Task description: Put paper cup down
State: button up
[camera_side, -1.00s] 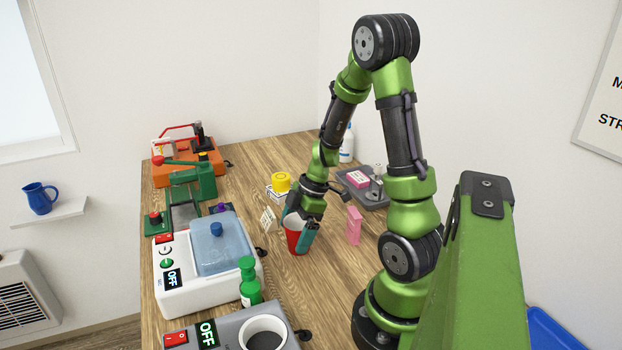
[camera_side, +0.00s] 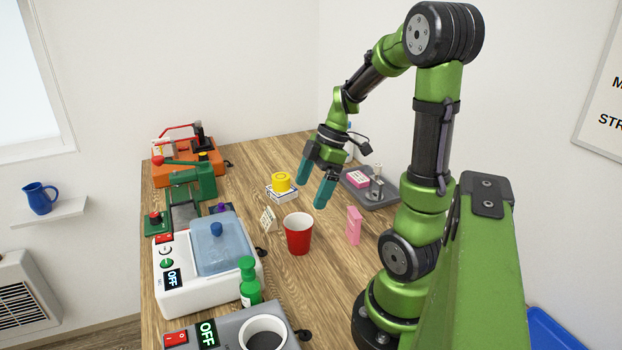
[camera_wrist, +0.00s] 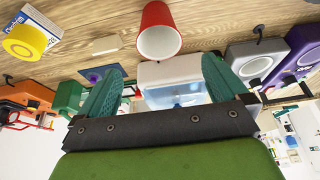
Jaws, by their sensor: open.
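The red paper cup (camera_side: 298,236) stands upright on the wooden table (camera_side: 330,285) in the side view, with its white inside showing at the top. In the wrist view the cup (camera_wrist: 155,18) is at the top centre, ahead of the fingers, its white opening facing the camera. My gripper (camera_side: 313,187) is open and empty. It hangs above and behind the cup, clear of it, with its two teal fingers spread apart. In the wrist view the fingers (camera_wrist: 165,78) stand wide with nothing between them touching.
Near the cup are a pink block (camera_side: 354,226), a white folded card (camera_side: 268,220), a yellow round item (camera_side: 281,181) on a small box and a green bottle (camera_side: 249,281). A white machine with a blue lid (camera_side: 222,247) stands left. A grey tray (camera_side: 378,199) lies behind right.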

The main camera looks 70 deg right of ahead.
jog(key=a+r+m+t, duration=0.1)
jog(key=a+r+m, duration=0.2)
jog(key=a, duration=0.4)
jog(key=a+r+m+t, duration=0.1)
jog(key=a+r+m, duration=0.2)
jog(key=a+m, duration=0.2)
jog(key=a+r+m+t+h, duration=0.1)
jog(key=a+r+m+t, duration=0.1)
jog(key=a, duration=0.6)
jog(key=r+m, duration=0.1)
jog(key=m, duration=0.1)
jog(key=shift+a+r+m, duration=0.3)
jog(key=shift+m, duration=0.1)
